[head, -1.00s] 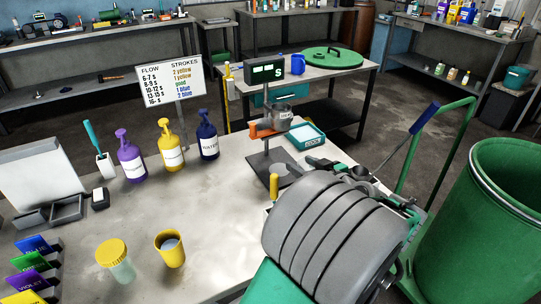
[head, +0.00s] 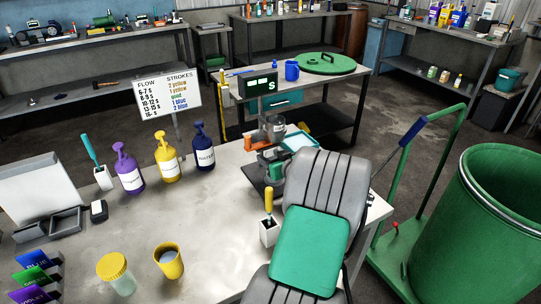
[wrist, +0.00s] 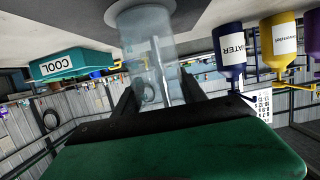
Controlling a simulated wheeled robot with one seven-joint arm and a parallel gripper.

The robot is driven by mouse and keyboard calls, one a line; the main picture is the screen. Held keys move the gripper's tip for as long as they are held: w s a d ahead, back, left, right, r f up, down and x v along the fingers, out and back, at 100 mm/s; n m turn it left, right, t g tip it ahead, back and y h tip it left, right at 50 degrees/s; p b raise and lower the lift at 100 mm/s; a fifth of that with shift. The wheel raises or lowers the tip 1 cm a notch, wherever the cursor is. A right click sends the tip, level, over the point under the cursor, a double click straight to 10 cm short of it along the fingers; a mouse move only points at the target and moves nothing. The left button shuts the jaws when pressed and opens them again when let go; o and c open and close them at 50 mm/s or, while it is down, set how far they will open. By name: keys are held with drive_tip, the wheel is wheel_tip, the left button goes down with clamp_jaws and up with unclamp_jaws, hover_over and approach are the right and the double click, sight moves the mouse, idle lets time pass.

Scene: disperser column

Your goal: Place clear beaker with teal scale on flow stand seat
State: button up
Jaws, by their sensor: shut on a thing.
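The clear beaker (wrist: 148,50) is between my gripper's dark fingers (wrist: 160,98) in the wrist view, where the scene appears upside down. My gripper is shut on it. A pale round surface shows at the beaker's far end; I cannot tell whether they touch. No teal scale can be made out. In the head view my gripper (head: 272,165) is at the flow stand, whose dark base (head: 254,176) shows beside it. The stand's metal cup (head: 272,124) and orange part are above the base. My arm and gripper hide the seat and most of the beaker.
The teal box marked COOL (wrist: 72,65) is close to the stand. A white holder (head: 269,234) with a yellow-handled tool stands in front. Purple, yellow and navy bottles (head: 204,150) are to the left. A yellow cup (head: 168,262) and yellow-lidded jar (head: 117,272) stand at the front left.

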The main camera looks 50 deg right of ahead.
drive_tip(key=o, duration=1.5)
drive_tip(key=shift+c, duration=0.2)
drive_tip(key=shift+r, duration=0.15)
drive_tip(key=b+v, duration=0.2)
drive_tip(key=v, duration=1)
